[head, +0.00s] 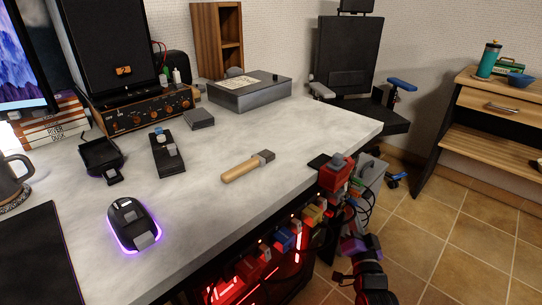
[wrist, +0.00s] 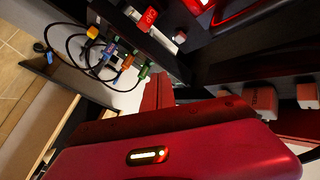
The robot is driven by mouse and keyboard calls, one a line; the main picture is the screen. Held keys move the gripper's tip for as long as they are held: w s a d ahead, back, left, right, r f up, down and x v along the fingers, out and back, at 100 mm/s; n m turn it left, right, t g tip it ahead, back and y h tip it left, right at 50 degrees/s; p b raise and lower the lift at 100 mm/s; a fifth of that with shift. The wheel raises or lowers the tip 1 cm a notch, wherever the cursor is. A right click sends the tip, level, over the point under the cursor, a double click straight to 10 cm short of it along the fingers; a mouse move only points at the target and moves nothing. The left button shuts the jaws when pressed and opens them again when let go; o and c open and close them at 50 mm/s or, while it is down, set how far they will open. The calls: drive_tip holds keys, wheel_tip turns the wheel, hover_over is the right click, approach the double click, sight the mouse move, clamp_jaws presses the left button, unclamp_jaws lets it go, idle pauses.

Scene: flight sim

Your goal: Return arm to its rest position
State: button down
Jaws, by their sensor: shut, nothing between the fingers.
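My gripper (wrist: 158,92) shows in the wrist view as a large red body with a small lit strip, and narrow red fingers beyond it. It is shut and empty. It is beside dark panels, cables and coloured plugs; I cannot tell whether it touches any of them. In the head view, a red and black part at the bottom right, low beside the desk's right side, looks like my arm. The fingertips cannot be made out there.
The grey desk (head: 320,122) has coloured modules and cables along its near right edge. A wooden-handled brush (head: 248,166) and a glowing mouse (head: 133,222) lie on it. A dark chair (head: 349,55) stands behind. Tiled floor (head: 450,235) is open between desk and wooden cabinet (head: 500,105).

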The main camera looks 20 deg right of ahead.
drive_tip(key=s+a+r+n+g+y, duration=0.1)
drive_tip(key=s+a+n+y, duration=0.25)
drive_tip(key=s+a, duration=0.7)
drive_tip(key=s+a+r+n+g+y, duration=0.15)
drive_tip(key=s+a+n, duration=0.4)
drive_tip(key=s, duration=0.95)
drive_tip(key=s+a+r+n+g+y, duration=0.1)
drive_tip(key=s+a+n+y, duration=0.2)
drive_tip(key=s+a, duration=0.8)
wheel_tip(320, 180, up, 31)
drive_tip(key=s+d+p, duration=0.1)
drive_tip(key=d+p, duration=0.1)
drive_tip(key=p, duration=2.9)
drive_tip(key=shift+s+d, duration=0.15)
